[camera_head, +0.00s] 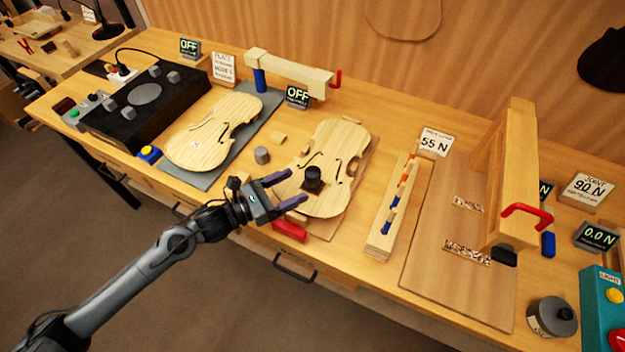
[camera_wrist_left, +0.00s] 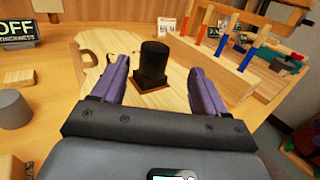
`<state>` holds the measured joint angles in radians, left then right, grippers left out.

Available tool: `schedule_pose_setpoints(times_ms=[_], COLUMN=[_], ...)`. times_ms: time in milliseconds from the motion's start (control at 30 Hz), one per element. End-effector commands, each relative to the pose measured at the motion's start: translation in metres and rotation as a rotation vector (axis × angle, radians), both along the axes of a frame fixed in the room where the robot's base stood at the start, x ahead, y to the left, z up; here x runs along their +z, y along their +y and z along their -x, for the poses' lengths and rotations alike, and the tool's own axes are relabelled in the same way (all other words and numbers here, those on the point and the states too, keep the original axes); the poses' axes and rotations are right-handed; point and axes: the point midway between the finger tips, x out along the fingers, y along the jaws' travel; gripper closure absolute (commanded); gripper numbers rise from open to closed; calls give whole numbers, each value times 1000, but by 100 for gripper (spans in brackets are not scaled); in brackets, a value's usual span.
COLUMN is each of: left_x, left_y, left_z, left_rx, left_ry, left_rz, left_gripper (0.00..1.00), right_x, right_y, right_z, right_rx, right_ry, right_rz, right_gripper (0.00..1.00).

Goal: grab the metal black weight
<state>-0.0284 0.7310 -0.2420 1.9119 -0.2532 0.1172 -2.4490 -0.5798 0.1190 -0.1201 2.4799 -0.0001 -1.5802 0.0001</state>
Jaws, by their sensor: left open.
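The black weight (camera_head: 312,179) is a short dark cylinder on a small square base. It stands upright on the right violin plate (camera_head: 334,150). In the left wrist view the black weight (camera_wrist_left: 154,62) stands ahead, between the lines of my two fingers. My left gripper (camera_head: 289,189) is open and empty, with its purple fingers pointing at the weight. The left gripper also shows in the left wrist view (camera_wrist_left: 156,82); the weight appears just beyond the fingertips, and I cannot tell the exact gap. My right gripper is in neither view.
A grey cylinder (camera_head: 262,155) and a small wooden block (camera_head: 278,138) lie left of the violin plate. A red block (camera_head: 289,230) lies at the bench's front edge below my gripper. A wooden rack (camera_head: 392,210) with coloured pieces stands to the right.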

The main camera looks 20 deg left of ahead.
Motion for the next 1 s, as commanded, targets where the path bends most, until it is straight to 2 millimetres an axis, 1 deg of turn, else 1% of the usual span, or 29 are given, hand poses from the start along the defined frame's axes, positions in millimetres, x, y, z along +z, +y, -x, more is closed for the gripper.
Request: schedule_pose_setpoints(times_ms=[100, 200, 467, 667, 800, 1000], left_x=[2, 2, 3, 8, 7, 7], left_y=[-10, -17, -25, -36, -45, -50], left_z=[-14, -23, -34, -57, -69, -74], left_rx=[1, 1, 0, 0, 0, 0], left_ry=[-4, -1, -2, -3, 0, -1], left_rz=[3, 3, 1, 5, 3, 1], left_gripper=[26, 26, 26, 26, 26, 26], right_x=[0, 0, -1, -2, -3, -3], right_y=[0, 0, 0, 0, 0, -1], right_z=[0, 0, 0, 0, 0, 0], right_rx=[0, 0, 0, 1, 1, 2], right_ry=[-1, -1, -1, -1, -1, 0], right_rz=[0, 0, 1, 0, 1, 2], right_gripper=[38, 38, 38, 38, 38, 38])
